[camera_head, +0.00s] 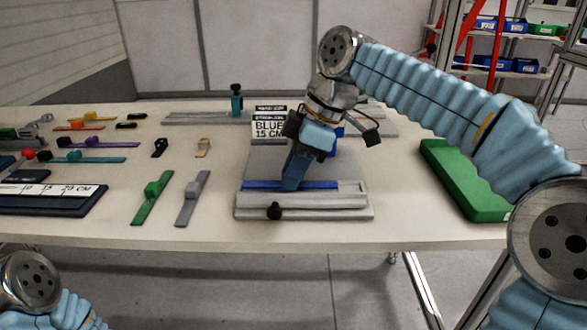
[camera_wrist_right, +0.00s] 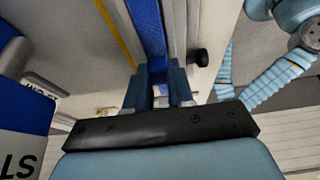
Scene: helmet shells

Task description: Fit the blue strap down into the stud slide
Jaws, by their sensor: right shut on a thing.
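The blue strap (camera_head: 262,184) lies lengthwise along a grey slide-like fixture (camera_head: 325,213) with a black knob (camera_head: 274,211) on its front. My right gripper (camera_head: 291,185) points down at the fixture and is shut on the strap near its middle. In the right wrist view the strap (camera_wrist_right: 148,35) runs up and away from between the fingers (camera_wrist_right: 160,88), next to the fixture's pale rail (camera_wrist_right: 195,30). I cannot tell whether the strap is seated or just above the fixture. My left gripper is out of view.
A sign reading BLUE 15 CM (camera_head: 269,127) stands behind the fixture. A green block (camera_head: 465,185) is on the right. Green (camera_head: 152,200) and grey (camera_head: 192,200) straps, a ruler board (camera_head: 50,199) and several small parts lie on the left. The table's front edge is close.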

